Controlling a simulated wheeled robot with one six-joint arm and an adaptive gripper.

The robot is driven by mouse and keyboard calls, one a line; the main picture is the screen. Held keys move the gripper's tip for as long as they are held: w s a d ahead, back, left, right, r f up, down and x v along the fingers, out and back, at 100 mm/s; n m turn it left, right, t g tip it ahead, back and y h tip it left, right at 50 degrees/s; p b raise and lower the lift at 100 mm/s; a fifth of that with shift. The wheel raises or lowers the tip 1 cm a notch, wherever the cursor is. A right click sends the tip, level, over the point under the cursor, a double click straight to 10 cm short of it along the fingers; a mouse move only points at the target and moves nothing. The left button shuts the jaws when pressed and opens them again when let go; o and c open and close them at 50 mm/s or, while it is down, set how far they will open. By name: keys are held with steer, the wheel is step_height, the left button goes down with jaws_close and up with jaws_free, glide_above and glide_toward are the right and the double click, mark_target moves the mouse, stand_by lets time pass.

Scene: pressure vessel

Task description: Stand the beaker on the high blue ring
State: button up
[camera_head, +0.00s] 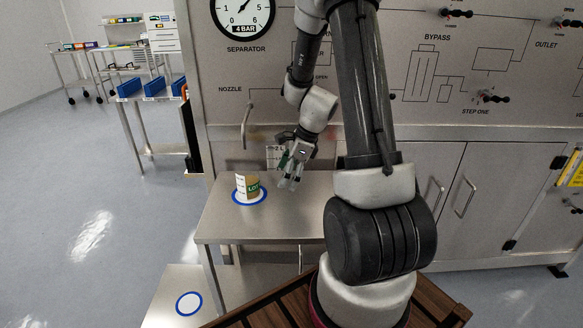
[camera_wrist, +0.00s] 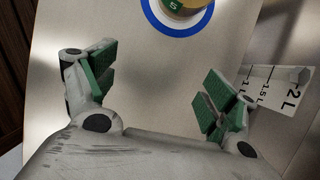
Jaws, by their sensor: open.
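A clear beaker shows mainly by its white scale strip, marked 2 L, in the head view (camera_head: 274,156) and at right in the wrist view (camera_wrist: 275,84). Its glass outline is hard to make out. My gripper (camera_head: 292,172) is open over the steel table, beside the strip; its green-padded fingers stand apart in the wrist view (camera_wrist: 160,80). I cannot tell whether they touch glass. The high blue ring (camera_head: 249,205) lies on the table, left of my gripper, and shows at the top of the wrist view (camera_wrist: 178,33). A brown can with a white and green label (camera_head: 253,188) stands on it.
The steel table (camera_head: 225,225) has bare room around the ring. A second blue ring (camera_head: 188,303) lies empty on a lower surface at front left. A panel with a nozzle handle (camera_head: 247,120) rises behind the table. Cabinet doors (camera_head: 480,190) stand at right.

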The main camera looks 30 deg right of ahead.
steer(key=s+a+r+n+h, duration=0.1)
steer(key=s+a+r+n, duration=0.1)
steer(key=s+r+n, duration=0.45)
steer(key=s+a+r+n, duration=0.3)
steer(key=r+n, duration=0.4)
steer(key=r, duration=0.4)
steer(key=s+r+n+t+h, duration=0.1)
steer(key=s+r+n, duration=0.2)
steer(key=s+n, duration=0.2)
steer(key=s+d+r+n+h, duration=0.1)
steer(key=s+r+n, duration=0.2)
steer(key=s+n, duration=0.2)
steer(key=shift+s+d+r+t+h, duration=0.2)
steer(key=shift+s+r+t+h, duration=0.2)
steer(key=shift+s, duration=0.85)
steer(key=shift+n, duration=0.25)
